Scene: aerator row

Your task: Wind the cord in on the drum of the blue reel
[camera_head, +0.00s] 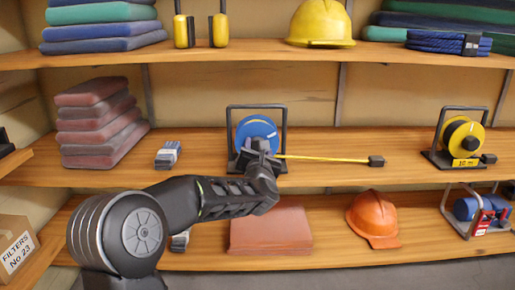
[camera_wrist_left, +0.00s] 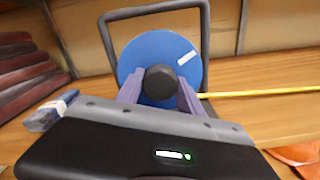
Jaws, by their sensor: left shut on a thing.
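The blue reel (camera_head: 257,131) stands in a dark frame on the middle shelf. Its drum disc (camera_wrist_left: 140,62) with a white mark fills the middle of the left wrist view. A yellow cord (camera_head: 325,158) runs out from the reel to the right along the shelf and ends in a dark plug (camera_head: 376,161). My left gripper (camera_head: 262,150) is at the front of the reel. In the left wrist view its fingers (camera_wrist_left: 160,88) are shut on the dark round knob (camera_wrist_left: 160,80) on the disc. My right gripper is not in view.
A yellow reel (camera_head: 463,138) stands at the right of the same shelf. A small grey-blue pack (camera_head: 168,155) and folded red-brown cloths (camera_head: 98,125) lie left of the blue reel. An orange helmet (camera_head: 374,217) is on the shelf below.

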